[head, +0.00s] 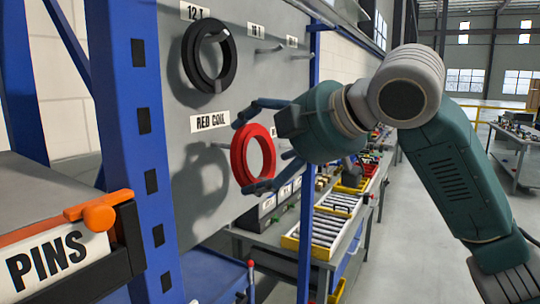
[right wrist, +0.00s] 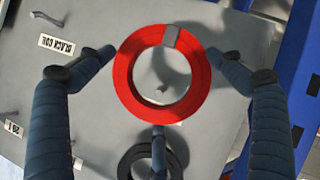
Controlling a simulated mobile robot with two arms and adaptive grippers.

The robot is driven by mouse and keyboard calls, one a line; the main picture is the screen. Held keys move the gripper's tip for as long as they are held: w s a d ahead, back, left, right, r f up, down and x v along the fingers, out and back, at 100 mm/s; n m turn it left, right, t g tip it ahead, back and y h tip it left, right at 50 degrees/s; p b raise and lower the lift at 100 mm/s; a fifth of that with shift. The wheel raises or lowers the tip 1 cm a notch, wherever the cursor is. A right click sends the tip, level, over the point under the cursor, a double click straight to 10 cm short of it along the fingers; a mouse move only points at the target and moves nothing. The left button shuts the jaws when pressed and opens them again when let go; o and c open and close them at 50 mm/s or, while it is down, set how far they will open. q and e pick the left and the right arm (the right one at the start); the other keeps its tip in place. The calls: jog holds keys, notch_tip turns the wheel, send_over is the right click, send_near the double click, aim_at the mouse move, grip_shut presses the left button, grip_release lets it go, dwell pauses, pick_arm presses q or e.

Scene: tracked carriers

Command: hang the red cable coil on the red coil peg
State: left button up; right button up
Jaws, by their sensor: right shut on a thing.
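The red cable coil (head: 238,157) is held upright in front of the grey board in the head view, and its shadow falls on the board. My right gripper (head: 246,148) is shut on it, with fingers above and below the ring. In the right wrist view the red coil (right wrist: 126,75) sits between the fingers, with a grey patch on its rim. The red coil peg (head: 218,145) sticks out below the RED COIL label (head: 210,121). It points toward the coil's left edge. I cannot tell whether it enters the ring. My left gripper is not in view.
A black coil (head: 190,58) hangs above on the grey board (head: 175,100), with other labelled pegs (head: 270,49) to its right. A blue post (head: 130,130) and a PINS bin (head: 50,262) stand at the left. A workbench with trays (head: 325,225) is behind.

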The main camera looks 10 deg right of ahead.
jog(key=shift+w+a, duration=0.45)
jog(key=shift+a, duration=0.25)
jog(key=shift+w+a+f, duration=0.1)
jog(key=shift+w+a, duration=0.35)
jog(key=shift+a, duration=0.15)
jog(key=shift+w+a, duration=0.4)
jog(key=shift+a, duration=0.2)
jog(key=shift+w+a+f+p, duration=0.4)
jog(key=shift+a+f+p, duration=0.1)
jog(key=shift+p, duration=0.1)
jog(key=o, duration=1.1)
jog(key=shift+s+d, duration=0.1)
